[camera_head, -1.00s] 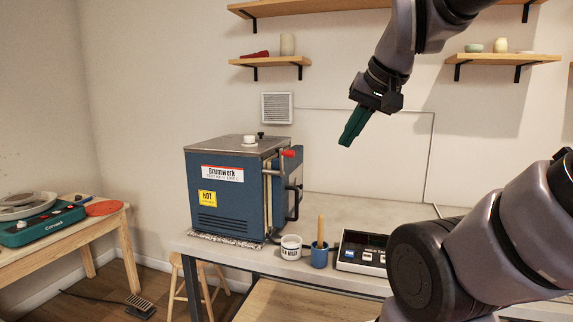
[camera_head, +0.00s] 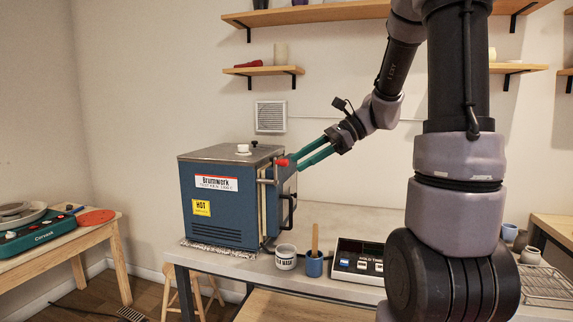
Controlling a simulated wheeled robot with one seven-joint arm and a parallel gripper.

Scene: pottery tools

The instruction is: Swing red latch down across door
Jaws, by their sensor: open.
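The blue kiln (camera_head: 222,205) stands on the grey table, with its door on the right side. The red latch handle (camera_head: 282,163) sticks out near the top of the door's front edge, at the end of a metal bar. A black door handle (camera_head: 288,211) is lower on the door. My gripper (camera_head: 298,161) has green fingers, spread apart. They point left and slightly down, with their tips at or very close to the red handle. I cannot tell whether they touch it or whether it lies between them.
A white mug (camera_head: 286,257), a blue cup (camera_head: 314,265) with a wooden tool and a scale (camera_head: 357,261) stand on the table right of the kiln. Shelves (camera_head: 262,71) hang above. A wheel table (camera_head: 60,250) is at the left.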

